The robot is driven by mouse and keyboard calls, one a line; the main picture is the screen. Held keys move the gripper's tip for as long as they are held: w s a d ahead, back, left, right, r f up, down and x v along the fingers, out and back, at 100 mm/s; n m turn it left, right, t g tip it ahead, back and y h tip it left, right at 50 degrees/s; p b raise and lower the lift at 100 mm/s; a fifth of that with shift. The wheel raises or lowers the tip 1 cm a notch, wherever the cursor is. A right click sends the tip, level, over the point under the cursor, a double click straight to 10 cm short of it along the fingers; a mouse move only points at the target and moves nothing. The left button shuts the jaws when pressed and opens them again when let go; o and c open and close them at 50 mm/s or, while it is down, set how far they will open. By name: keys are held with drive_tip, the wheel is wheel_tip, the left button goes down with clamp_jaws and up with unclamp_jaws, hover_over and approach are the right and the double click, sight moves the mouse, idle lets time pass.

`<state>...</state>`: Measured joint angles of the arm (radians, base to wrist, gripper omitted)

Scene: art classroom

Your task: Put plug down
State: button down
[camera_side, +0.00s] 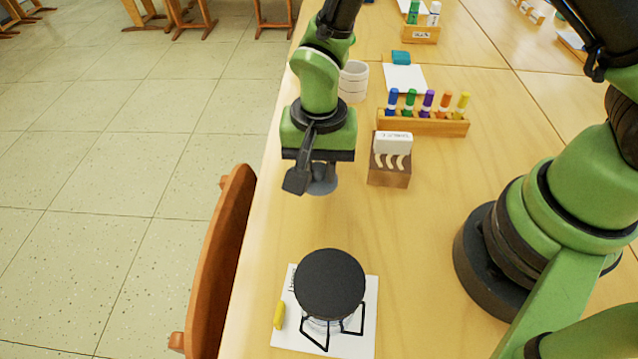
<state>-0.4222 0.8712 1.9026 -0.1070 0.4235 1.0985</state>
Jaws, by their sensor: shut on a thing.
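My gripper (312,176) is near the left edge of the table, pointing down and shut on a grey, rounded piece that I take for the plug (323,184). The plug shows just below the jaws and appears to be above the bare wood; its upper part is hidden by my gripper. The exact gap to the table cannot be told from this view.
A black disc (330,284) sits over a black wire stand on a white sheet (350,343), beside a yellow stick (279,315). A wooden block holder (389,178), a marker rack (425,125) and a white cup (353,82) stand behind. Bare wood lies between gripper and sheet.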

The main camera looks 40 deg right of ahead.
sight(319, 178)
drive_tip(key=shift+f, duration=2.15)
drive_tip(key=shift+f, duration=0.1)
drive_tip(key=c, duration=1)
unclamp_jaws()
